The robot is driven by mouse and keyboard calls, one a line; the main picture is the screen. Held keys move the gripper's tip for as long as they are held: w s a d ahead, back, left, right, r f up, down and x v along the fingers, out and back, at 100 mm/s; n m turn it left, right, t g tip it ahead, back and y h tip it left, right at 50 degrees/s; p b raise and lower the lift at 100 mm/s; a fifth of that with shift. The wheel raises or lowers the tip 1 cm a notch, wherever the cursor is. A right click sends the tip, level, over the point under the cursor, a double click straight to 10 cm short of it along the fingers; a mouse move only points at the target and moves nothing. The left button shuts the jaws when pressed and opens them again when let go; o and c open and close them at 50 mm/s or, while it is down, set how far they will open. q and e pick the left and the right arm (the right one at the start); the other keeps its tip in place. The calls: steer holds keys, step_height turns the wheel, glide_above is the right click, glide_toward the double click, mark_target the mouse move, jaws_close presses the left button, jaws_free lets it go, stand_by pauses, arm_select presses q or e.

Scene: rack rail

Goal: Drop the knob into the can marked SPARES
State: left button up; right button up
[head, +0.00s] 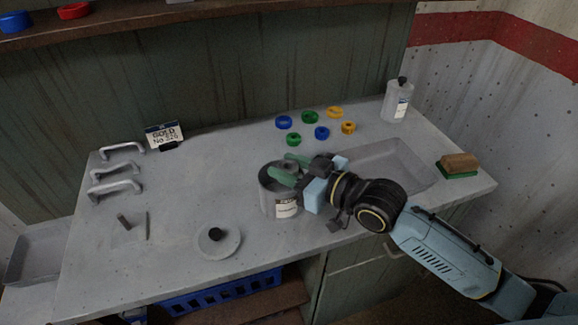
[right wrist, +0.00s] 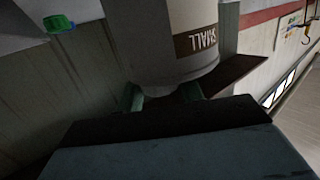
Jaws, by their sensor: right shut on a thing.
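A grey open can (head: 267,203) with a dark and white label stands on the counter. The label is too small to read in the head view. In the right wrist view the can (right wrist: 160,50) shows upside down, and part of its label reads "SMALL"; I see no word SPARES. My right gripper (head: 281,167) reaches in from the right, its green fingers at the can's mouth. It also shows in the right wrist view (right wrist: 161,96). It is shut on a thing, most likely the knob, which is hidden. My left gripper is not in view.
A round grey lid (head: 210,250) with a black grip lies in front of the can. Several coloured rings (head: 322,132) lie behind it. Grey handles (head: 115,189) and a sign (head: 165,134) are left.

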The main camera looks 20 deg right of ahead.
steer(key=o, duration=0.9)
steer(key=shift+c, duration=0.2)
steer(key=shift+o, duration=1.1)
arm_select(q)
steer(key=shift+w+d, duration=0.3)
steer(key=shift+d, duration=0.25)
arm_select(e)
steer(key=shift+s+d, duration=0.35)
steer(key=shift+s, duration=0.1)
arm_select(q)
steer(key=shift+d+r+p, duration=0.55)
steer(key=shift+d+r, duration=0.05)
arm_select(e)
steer(key=v, duration=1.2)
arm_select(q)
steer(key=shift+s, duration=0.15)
arm_select(e)
steer(key=shift+s, duration=0.15)
